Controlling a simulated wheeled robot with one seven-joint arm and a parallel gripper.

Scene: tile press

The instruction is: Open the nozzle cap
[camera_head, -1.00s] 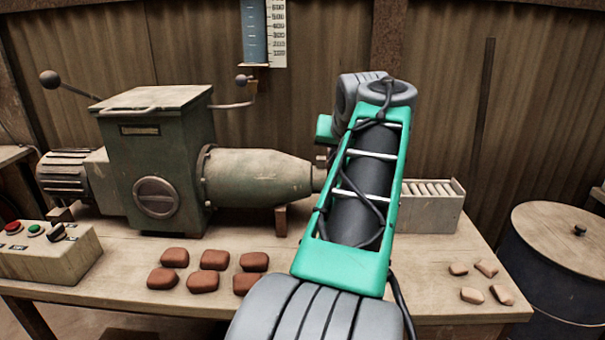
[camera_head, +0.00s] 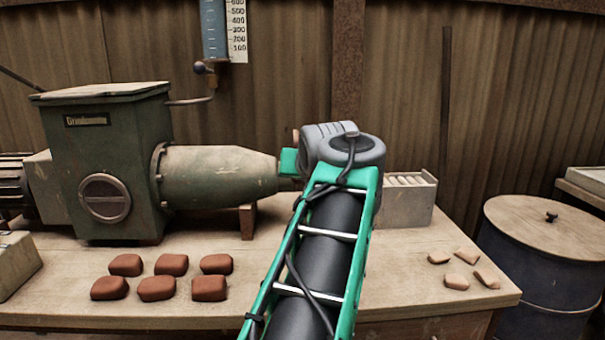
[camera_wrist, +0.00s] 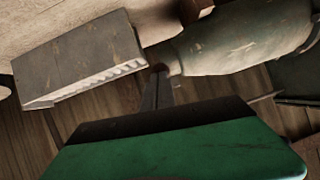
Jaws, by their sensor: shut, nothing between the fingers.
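The green press machine (camera_head: 105,150) stands on the bench, its tapered barrel (camera_head: 215,175) pointing right. Its nozzle end (camera_head: 285,178) is partly hidden behind my arm in the head view, and I cannot make out the cap there. In the wrist view the barrel (camera_wrist: 235,42) comes in from the upper right, and a small dark reddish-brown piece (camera_wrist: 160,68) shows by its tip; I cannot tell whether it is the cap. My gripper (camera_wrist: 157,85) is shut and empty, with its narrow dark fingers close to that piece. Whether they touch it is unclear.
A grey ridged box (camera_head: 408,205) stands right of the nozzle and looms at upper left in the wrist view (camera_wrist: 85,58). Several red-brown clay blocks (camera_head: 157,288) lie at the bench front, and pale pieces (camera_head: 462,281) at the right. A lidded drum (camera_head: 550,240) stands beyond.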

